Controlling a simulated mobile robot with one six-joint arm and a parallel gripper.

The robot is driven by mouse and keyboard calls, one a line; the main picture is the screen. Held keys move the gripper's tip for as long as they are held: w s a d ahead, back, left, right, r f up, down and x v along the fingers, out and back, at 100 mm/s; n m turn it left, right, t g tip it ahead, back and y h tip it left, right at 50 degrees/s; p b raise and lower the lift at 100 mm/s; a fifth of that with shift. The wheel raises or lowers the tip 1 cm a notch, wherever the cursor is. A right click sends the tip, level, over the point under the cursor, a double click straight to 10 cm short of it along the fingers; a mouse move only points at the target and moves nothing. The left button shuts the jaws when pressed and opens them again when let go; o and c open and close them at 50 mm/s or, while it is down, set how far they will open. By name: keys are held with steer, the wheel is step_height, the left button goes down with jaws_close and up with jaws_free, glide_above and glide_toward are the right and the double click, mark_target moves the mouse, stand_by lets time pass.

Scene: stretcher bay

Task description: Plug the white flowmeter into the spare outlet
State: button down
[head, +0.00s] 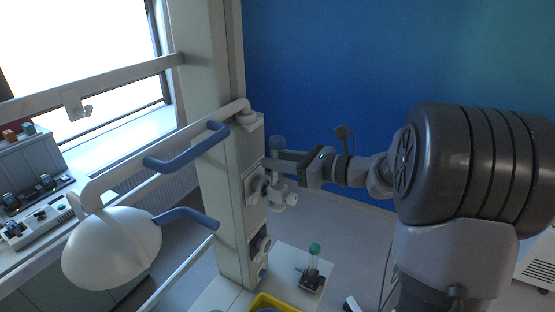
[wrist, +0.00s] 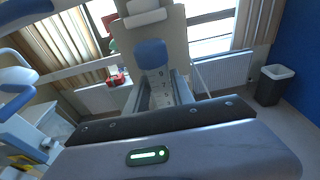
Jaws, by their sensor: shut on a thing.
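The white flowmeter (head: 280,196) has a blue-topped tube (head: 278,143) and a pale knob at its lower right. My gripper (head: 276,160) is shut on its tube, beside the beige column. In the wrist view the blue cap (wrist: 151,53) and speckled clear tube (wrist: 160,88) stand between the fingers. The flowmeter's body is right at the upper outlet (head: 256,185) on the column's face and partly covers it. I cannot tell whether it is seated or just in front. A lower outlet (head: 261,244) shows dark, with nothing plugged in visible.
A green-capped flowmeter (head: 314,258) stands on a dark base on the white shelf (head: 290,262) below. A yellow tray (head: 262,300) is at the front. A rail with blue handles (head: 188,146) and a white lamp (head: 112,247) are left of the column.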

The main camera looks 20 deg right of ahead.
steer(key=shift+w+a, duration=0.1)
steer(key=shift+w, duration=0.05)
steer(key=c, duration=1)
jaws_free()
steer(key=shift+o, duration=0.3)
steer(key=o, duration=0.4)
steer(key=shift+r+v, duration=0.15)
steer(key=shift+v, duration=1.15)
steer(key=shift+r+v, duration=0.2)
steer(key=shift+v, duration=1.1)
steer(key=shift+r+v, duration=0.15)
steer(key=shift+v, duration=1.1)
steer(key=shift+a, duration=0.1)
